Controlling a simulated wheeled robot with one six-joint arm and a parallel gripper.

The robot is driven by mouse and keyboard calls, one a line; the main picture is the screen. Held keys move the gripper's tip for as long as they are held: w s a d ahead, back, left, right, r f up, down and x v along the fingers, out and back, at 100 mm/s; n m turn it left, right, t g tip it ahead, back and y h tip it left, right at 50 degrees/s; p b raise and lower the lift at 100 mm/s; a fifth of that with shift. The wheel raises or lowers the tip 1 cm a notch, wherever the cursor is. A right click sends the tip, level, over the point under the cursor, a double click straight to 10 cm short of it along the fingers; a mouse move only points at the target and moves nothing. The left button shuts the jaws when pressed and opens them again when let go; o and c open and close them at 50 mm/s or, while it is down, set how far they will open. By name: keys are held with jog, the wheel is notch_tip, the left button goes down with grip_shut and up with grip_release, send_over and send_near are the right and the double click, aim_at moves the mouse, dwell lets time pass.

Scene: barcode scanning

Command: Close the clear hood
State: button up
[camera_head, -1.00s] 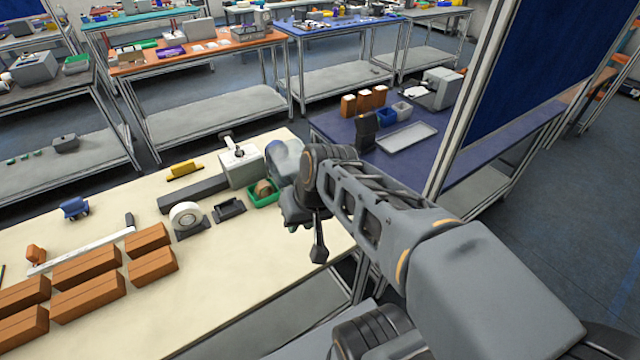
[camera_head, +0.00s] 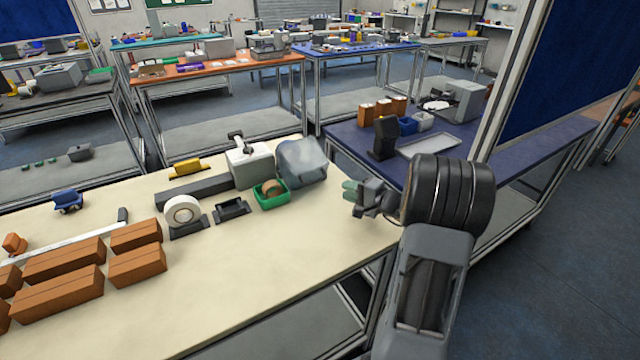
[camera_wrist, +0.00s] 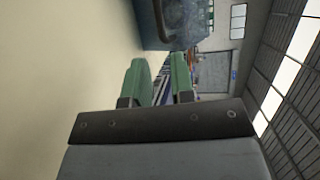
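The clear hood (camera_head: 302,163) is a translucent grey-blue cover at the right side of a white machine (camera_head: 250,168) on the cream table. It leans out to the right, off the machine's top, so it stands open. My gripper (camera_head: 350,190) is right of the hood and apart from it, above the table's right end. In the wrist view its two green fingertips (camera_wrist: 160,78) are parted with nothing between them. The hood (camera_wrist: 188,25) shows beyond them at the top of the wrist view, with a dark curved edge.
A green bin (camera_head: 270,197) with a brown roll sits in front of the machine. A white tape roll (camera_head: 183,212) and several brown boxes (camera_head: 65,262) lie farther left. A blue table (camera_head: 350,137) stands behind on the right. The cream table's front right is bare.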

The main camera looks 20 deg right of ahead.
aim_at(319, 181)
jog(key=p+x, duration=0.1)
jog(key=x, duration=1)
jog(key=shift+s, duration=0.1)
grip_shut()
